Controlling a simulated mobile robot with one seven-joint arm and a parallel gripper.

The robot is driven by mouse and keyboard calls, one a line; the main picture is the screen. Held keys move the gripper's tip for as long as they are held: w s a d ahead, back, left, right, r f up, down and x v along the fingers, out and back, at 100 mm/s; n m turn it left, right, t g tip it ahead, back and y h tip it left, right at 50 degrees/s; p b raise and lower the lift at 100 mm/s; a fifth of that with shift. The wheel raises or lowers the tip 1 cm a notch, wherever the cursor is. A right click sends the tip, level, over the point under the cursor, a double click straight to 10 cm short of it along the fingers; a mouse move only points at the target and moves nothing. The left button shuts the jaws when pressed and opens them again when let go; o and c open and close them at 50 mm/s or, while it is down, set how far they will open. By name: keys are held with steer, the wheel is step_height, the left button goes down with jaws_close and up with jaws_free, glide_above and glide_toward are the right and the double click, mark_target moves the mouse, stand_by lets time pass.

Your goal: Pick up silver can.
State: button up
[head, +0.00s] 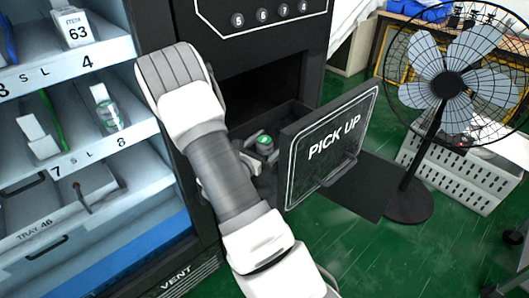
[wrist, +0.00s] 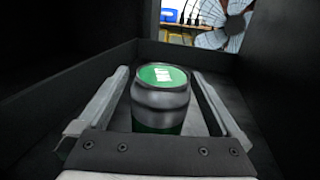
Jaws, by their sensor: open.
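A silver can (wrist: 160,101) with a green top and a green lower band stands upright inside the dark pick-up compartment. It also shows in the head view as a small green-topped can (head: 264,144) in the drawer. My gripper (wrist: 160,88) is open, with one finger on each side of the can. The can sits between the fingers, and a gap shows on both sides in the wrist view. In the head view my gripper (head: 260,142) reaches into the compartment and my arm hides part of it. The lower part of the can is hidden by the gripper's palm.
The black door marked PICK UP (head: 333,147) stands open to the right of the compartment. Dark compartment walls (wrist: 56,90) rise close on both sides of my gripper. Vending shelves (head: 75,144) stand left. A fan (head: 447,85) and a white crate (head: 465,170) stand right.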

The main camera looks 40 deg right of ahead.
steer(key=shift+c, duration=0.2)
jaws_close()
stand_by(0.3)
